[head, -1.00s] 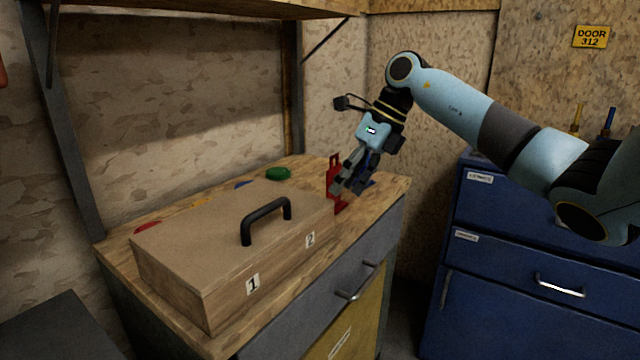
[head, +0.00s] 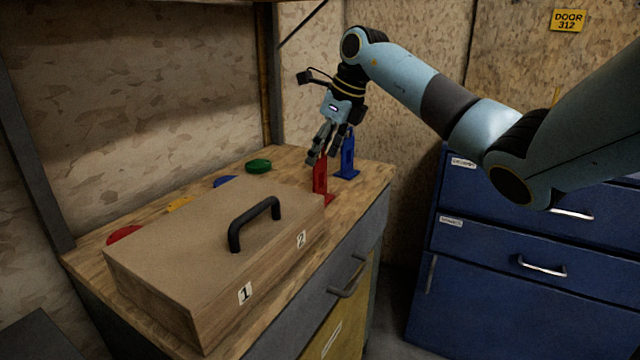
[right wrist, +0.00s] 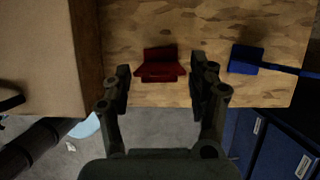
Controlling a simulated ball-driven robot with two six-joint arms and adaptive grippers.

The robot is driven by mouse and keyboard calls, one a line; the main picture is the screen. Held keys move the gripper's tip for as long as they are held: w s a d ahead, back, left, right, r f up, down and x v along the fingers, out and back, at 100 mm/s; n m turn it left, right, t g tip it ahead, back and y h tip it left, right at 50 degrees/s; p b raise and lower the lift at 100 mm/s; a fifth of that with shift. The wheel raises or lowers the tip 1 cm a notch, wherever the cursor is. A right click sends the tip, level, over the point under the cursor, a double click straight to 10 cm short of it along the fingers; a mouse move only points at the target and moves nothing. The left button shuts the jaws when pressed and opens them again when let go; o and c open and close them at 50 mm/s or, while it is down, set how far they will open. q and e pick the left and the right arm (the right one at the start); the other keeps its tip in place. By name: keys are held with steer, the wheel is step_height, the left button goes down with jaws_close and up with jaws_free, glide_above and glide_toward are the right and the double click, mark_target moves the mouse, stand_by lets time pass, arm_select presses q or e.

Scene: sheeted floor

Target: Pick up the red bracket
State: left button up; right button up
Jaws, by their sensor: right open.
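The red bracket (head: 320,182) stands upright on the wooden bench top, just beyond the far right end of the wooden box. In the right wrist view, the red bracket (right wrist: 158,70) lies ahead, centred between the two fingers. My right gripper (head: 323,160) is above it in the head view, pointing down, with its fingertips around the height of the bracket's top. The right gripper (right wrist: 162,82) is open and empty. Whether a finger touches the bracket cannot be told. My left gripper is not in view.
The wooden box (head: 190,285) with a black handle (head: 255,218) fills the near bench top (head: 290,160). A blue bracket (head: 347,160) stands close behind and right of the red one. Red, yellow, blue and green (head: 258,166) pieces lie along the back. Blue drawers (head: 480,260) stand at right.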

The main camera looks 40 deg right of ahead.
steer(key=shift+w+a+f, duration=0.1)
steer(key=shift+w+f, duration=0.2)
steer(key=shift+f, duration=0.3)
steer(key=shift+r, duration=0.1)
jaws_close()
steer(key=shift+r, duration=0.6)
step_height(320, 180, up, 3)
steer(key=shift+f, duration=0.2)
steer(key=s+d+r, duration=0.1)
steer(key=s+r, duration=0.2)
steer(key=s, duration=0.2)
steer(key=s+r+b, duration=0.1)
steer(key=s+r, duration=0.3)
steer(key=s, duration=0.2)
steer(key=shift+s+d, duration=0.3)
steer(key=shift+d, duration=0.05)
